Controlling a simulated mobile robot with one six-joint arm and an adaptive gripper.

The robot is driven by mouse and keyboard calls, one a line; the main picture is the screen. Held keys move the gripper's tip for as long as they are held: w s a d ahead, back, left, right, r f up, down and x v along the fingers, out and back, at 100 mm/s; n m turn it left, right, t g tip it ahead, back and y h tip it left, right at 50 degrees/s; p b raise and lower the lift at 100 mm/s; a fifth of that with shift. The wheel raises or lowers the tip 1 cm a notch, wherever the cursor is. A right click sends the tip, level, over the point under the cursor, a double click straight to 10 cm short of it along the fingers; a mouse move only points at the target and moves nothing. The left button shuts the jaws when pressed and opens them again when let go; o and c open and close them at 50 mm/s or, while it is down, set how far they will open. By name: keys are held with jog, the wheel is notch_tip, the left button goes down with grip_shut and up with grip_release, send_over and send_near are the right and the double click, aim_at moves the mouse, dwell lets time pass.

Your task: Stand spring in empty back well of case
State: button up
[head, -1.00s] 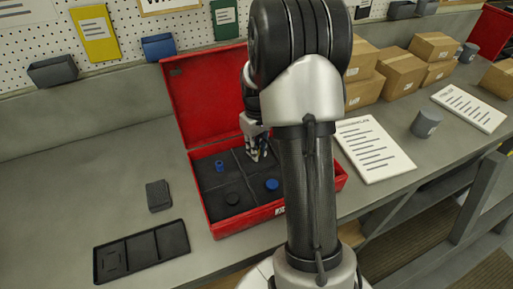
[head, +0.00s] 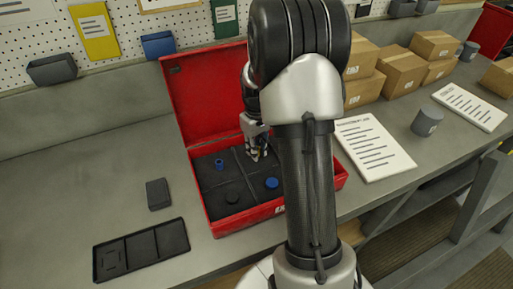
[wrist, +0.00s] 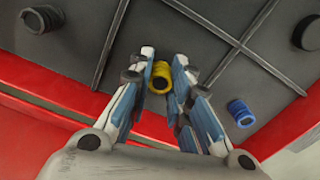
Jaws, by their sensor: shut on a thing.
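The red case (head: 245,222) stands open on the bench. Dark dividers split its grey floor into wells. My gripper (head: 257,155) is over the back right well in the head view. In the wrist view my gripper (wrist: 160,85) is shut on a yellow spring (wrist: 160,75), held between the fingertips. The spring is hidden in the head view, and I cannot tell whether it touches the well floor. A blue spring (head: 219,165) stands in the back left well; it also shows in the wrist view (wrist: 240,112).
The case's raised lid (head: 205,95) stands behind the wells. A dark tray (head: 142,251) and a small dark block (head: 158,194) lie left of the case. A printed sheet (head: 373,148) lies to the right, with cardboard boxes (head: 402,72) behind.

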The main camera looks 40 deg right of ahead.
jog(key=shift+f, duration=0.3)
dwell(0.6)
jog(key=o, duration=0.9)
jog(key=shift+o, duration=0.2)
notch_tip(320, 180, up, 12)
dwell(0.4)
